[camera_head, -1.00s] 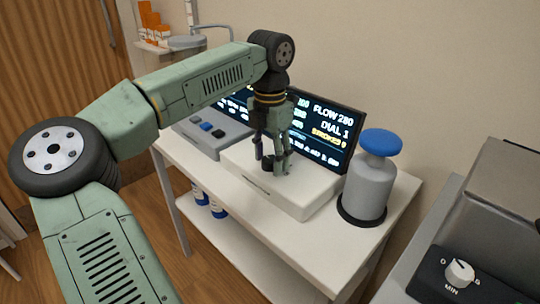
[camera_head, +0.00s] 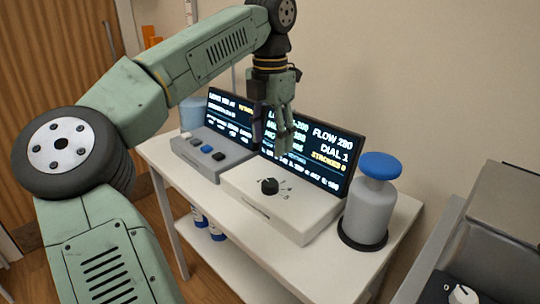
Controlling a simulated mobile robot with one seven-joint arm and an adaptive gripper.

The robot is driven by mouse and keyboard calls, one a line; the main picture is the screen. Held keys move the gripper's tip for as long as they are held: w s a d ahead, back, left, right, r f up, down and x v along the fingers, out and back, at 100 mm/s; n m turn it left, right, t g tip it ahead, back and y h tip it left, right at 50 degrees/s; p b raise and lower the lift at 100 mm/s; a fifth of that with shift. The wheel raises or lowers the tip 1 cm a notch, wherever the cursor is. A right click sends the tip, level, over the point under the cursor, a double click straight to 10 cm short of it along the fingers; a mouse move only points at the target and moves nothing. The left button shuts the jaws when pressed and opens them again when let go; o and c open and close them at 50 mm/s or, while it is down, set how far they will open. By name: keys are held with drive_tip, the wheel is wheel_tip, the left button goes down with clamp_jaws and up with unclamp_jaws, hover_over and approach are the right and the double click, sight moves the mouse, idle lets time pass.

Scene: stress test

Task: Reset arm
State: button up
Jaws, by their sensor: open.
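My gripper (camera_head: 278,147) points down in front of the right screen (camera_head: 322,150), above the white box with the black dial (camera_head: 269,186). Its fingers are open with nothing between them, and they are apart from the dial. My green arm reaches in from the left. The right screen reads FLOW 280, DIAL 1 and a strokes line. The fingers hide part of its left side.
A grey bottle with a blue top (camera_head: 369,196) stands at the right of the white table (camera_head: 297,257). A button panel (camera_head: 212,152) with a left screen (camera_head: 230,113) is at the left. A grey machine with a white knob (camera_head: 462,295) is at the lower right.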

drive_tip(key=shift+r, duration=0.5)
